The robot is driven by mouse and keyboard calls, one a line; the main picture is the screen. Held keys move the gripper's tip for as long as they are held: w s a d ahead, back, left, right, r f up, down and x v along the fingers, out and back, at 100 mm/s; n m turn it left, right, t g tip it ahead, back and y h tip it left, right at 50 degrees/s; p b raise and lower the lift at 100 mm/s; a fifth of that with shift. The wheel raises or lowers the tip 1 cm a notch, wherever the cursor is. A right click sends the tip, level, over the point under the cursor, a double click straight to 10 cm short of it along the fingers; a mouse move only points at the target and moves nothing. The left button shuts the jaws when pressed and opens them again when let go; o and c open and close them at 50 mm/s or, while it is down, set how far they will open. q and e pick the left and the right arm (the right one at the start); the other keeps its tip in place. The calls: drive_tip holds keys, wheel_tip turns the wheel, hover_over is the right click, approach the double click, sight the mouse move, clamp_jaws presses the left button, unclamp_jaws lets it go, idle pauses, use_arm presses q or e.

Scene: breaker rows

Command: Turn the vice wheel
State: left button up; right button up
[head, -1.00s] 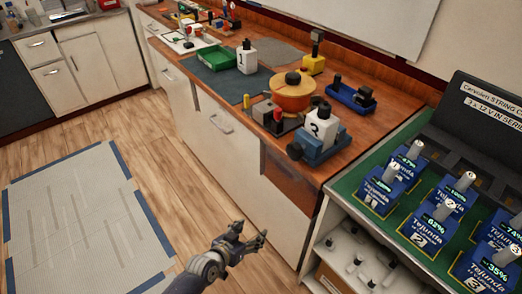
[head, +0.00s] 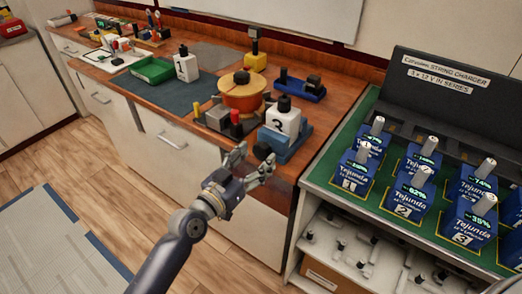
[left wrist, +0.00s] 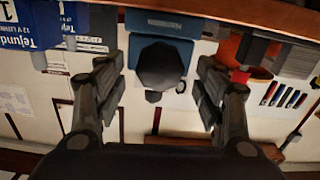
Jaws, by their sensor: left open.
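The blue vice (head: 296,145) sits at the front edge of the wooden bench, with a white bottle marked 3 (head: 283,121) standing at it. Its dark round wheel (head: 262,151) faces out over the bench front. My left gripper (head: 257,162) is open and empty just in front of and slightly below the wheel. In the left wrist view the dark wheel (left wrist: 160,66) with its small knob (left wrist: 153,97) lies centred between my two spread fingers, with a gap on each side. I cannot tell the exact depth between fingertips and wheel. My right gripper is out of view.
A charger rack with several blue batteries (head: 355,172) is at the right. The floor (head: 130,190) in front is clear.

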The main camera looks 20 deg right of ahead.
sight(259, 154)
use_arm(q)
drive_tip(key=x, duration=0.3)
drive_tip(key=shift+w+d, duration=0.15)
drive_tip(key=c, duration=1.1)
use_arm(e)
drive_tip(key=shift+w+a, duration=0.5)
